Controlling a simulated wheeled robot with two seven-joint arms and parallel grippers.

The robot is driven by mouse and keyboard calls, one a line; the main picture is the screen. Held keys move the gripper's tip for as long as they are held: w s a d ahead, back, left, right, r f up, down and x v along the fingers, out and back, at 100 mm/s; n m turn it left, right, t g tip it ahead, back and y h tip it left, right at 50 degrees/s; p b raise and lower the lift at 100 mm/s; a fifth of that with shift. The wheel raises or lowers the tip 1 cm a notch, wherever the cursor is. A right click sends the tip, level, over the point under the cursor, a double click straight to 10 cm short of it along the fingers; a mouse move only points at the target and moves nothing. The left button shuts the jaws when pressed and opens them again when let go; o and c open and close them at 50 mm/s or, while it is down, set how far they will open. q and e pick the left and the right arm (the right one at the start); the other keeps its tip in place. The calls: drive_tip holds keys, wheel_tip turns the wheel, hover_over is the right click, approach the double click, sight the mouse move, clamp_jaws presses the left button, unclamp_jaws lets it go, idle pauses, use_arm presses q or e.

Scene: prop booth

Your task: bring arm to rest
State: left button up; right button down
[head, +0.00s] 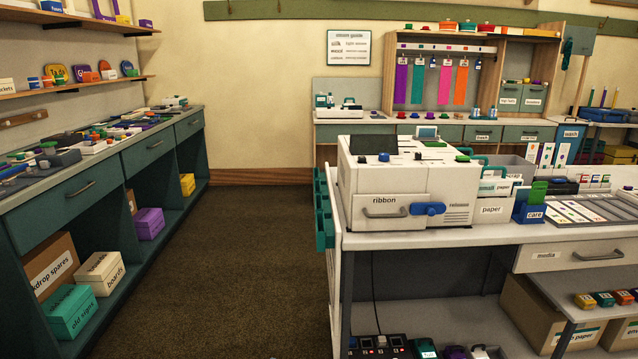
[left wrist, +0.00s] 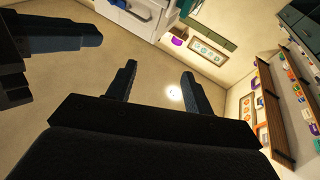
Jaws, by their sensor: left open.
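My left gripper (left wrist: 158,70) shows in the left wrist view, its two dark fingers spread apart with nothing between them. Plain floor or wall surface and a bright spot lie behind the fingers. Another dark gripper part, which looks like my right gripper (left wrist: 62,38), enters from the left edge of the left wrist view. Only part of it shows, so its jaws cannot be judged. Neither gripper nor arm is visible in the head view.
A counter with drawers (head: 70,192) runs along the left. A workbench (head: 400,239) carrying a white ribbon machine (head: 375,180) stands at the right. Brown carpet (head: 235,270) between them is clear. Shelving (left wrist: 268,110) shows at the right of the left wrist view.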

use_arm(q)
drive_tip(key=s+a+f+g+y+p, duration=0.2)
drive_tip(key=s+a+f+g+p, duration=0.2)
drive_tip(key=s+f+g+p, duration=0.2)
drive_tip(key=s+a+f+g+y+p, duration=0.3)
drive_tip(key=s+a+f+g+p, duration=0.1)
drive_tip(key=s+g+p, duration=0.7)
drive_tip(key=shift+s+a+f+g, duration=0.2)
drive_tip(key=shift+s+f+g, duration=0.3)
drive_tip(key=shift+f, duration=0.35)
use_arm(e)
drive_tip(key=s+d+f+g+h, duration=0.2)
drive_tip(key=s+d+f+g, duration=0.2)
drive_tip(key=s+g, duration=0.5)
drive_tip(key=s+d+f+g+h, duration=0.3)
drive_tip(key=s+d+f+g, duration=0.1)
drive_tip(key=s+f+g, duration=0.3)
drive_tip(key=shift+s+d+f+g, duration=0.2)
drive_tip(key=shift+s+f+g, duration=0.15)
drive_tip(key=shift+s+g, duration=0.65)
use_arm(q)
drive_tip(key=shift+w, duration=0.2)
use_arm(e)
drive_tip(key=shift+w+m, duration=0.15)
drive_tip(key=shift+m, duration=0.15)
